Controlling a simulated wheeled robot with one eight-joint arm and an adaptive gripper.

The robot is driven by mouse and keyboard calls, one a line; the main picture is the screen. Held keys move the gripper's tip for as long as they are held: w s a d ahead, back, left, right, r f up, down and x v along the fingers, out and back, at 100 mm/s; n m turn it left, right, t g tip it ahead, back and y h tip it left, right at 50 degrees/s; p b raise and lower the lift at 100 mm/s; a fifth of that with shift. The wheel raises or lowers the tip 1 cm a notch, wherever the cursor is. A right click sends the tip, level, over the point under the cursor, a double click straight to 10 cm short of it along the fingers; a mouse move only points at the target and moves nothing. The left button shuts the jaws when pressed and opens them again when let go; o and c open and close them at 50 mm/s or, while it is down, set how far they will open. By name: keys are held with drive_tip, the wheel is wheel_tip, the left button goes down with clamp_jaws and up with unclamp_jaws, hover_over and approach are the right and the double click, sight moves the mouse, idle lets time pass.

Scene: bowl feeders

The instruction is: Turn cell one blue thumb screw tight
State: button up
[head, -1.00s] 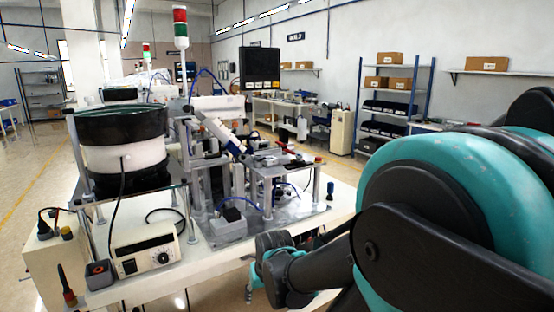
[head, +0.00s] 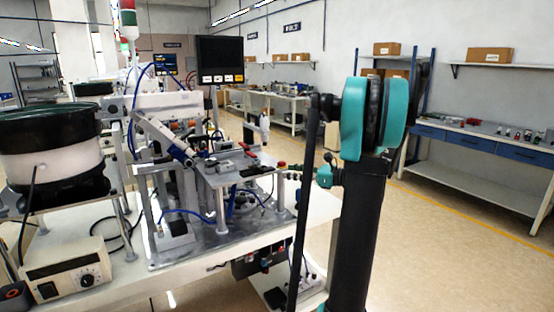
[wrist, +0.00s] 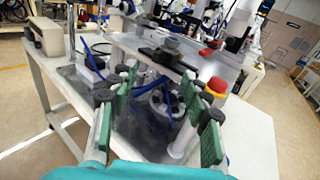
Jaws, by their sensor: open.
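The cell one machine (head: 215,180) stands on the white table in the head view, with a raised metal plate on posts. My gripper (wrist: 158,112) is open and empty in the wrist view, its green-padded fingers spread apart. It faces the raised plate (wrist: 180,62), with a round grey part and blue cables seen between and beyond the fingers. In the head view my gripper is small and partly lost against the machine's right side. A red knob on a yellow base (wrist: 216,86) is just beyond the right finger. I cannot make out the blue thumb screw for certain.
A bowl feeder (head: 50,150) and a control box with a dial (head: 68,272) are at the left. A monitor (head: 219,58) rises behind the machine. A workbench (head: 480,140) stands at the right; the floor before it is clear.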

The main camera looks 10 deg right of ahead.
sight(257, 160)
drive_tip(key=shift+m+t, duration=0.3)
drive_tip(key=shift+m, duration=0.1)
drive_tip(key=x, duration=0.5)
drive_tip(key=w+r+x, duration=0.1)
drive_tip(key=x, duration=0.4)
drive_tip(key=d+x, duration=0.1)
drive_tip(key=x, duration=0.4)
drive_tip(key=shift+w+a+r, duration=0.15)
drive_tip(key=shift+w+a, duration=0.1)
drive_tip(key=shift+w, duration=0.25)
drive_tip(key=shift+c, duration=0.3)
clamp_jaws()
drive_tip(key=shift+s+a+m+t+h, duration=0.1)
drive_tip(key=shift+m+t+h, duration=1.7)
drive_tip(key=shift+t, duration=0.2)
drive_tip(key=shift+m+t+h, duration=0.3)
drive_tip(key=shift+m+h, duration=0.1)
drive_tip(key=shift+h, duration=0.2)
drive_tip(key=shift+o, duration=0.3)
unclamp_jaws()
